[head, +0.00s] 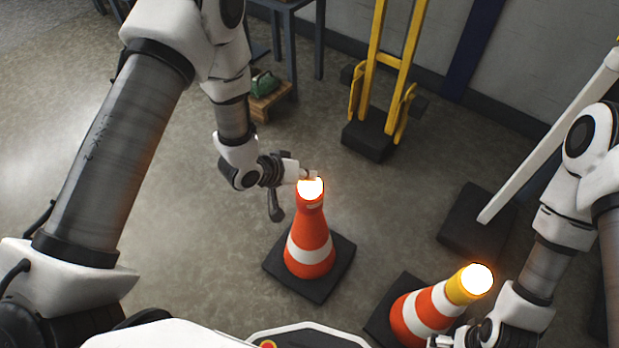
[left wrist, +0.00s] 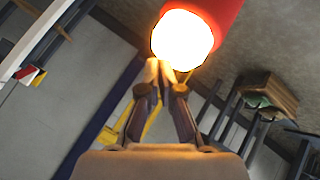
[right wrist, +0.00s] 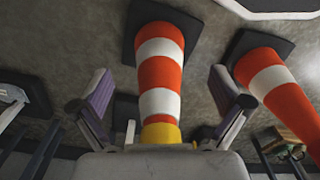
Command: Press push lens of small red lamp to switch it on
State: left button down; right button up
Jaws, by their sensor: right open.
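The small red lamp (head: 311,187) tops an orange-and-white traffic cone (head: 309,249), and its lens glows bright white. It also glows large in the left wrist view (left wrist: 182,40), with a red body behind it. My left gripper (head: 310,174) is shut, its fingertips together at the lens; glare hides whether they touch it. My right gripper (right wrist: 162,82) is open, its fingers apart on either side of a second cone (right wrist: 160,62) in the right wrist view. That cone has a yellow collar (head: 459,290) and a glowing lamp (head: 477,279) in the head view.
Both cones have dark square bases. A white post on a black base (head: 477,219) stands at the right. A yellow frame (head: 386,75) on a dark foot stands at the back. A green object (head: 264,83) rests on a wooden block. Open floor lies left of the cones.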

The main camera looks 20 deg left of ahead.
pick_arm(q)
jog(key=shift+s+f, duration=0.25)
jog(key=shift+f, duration=0.15)
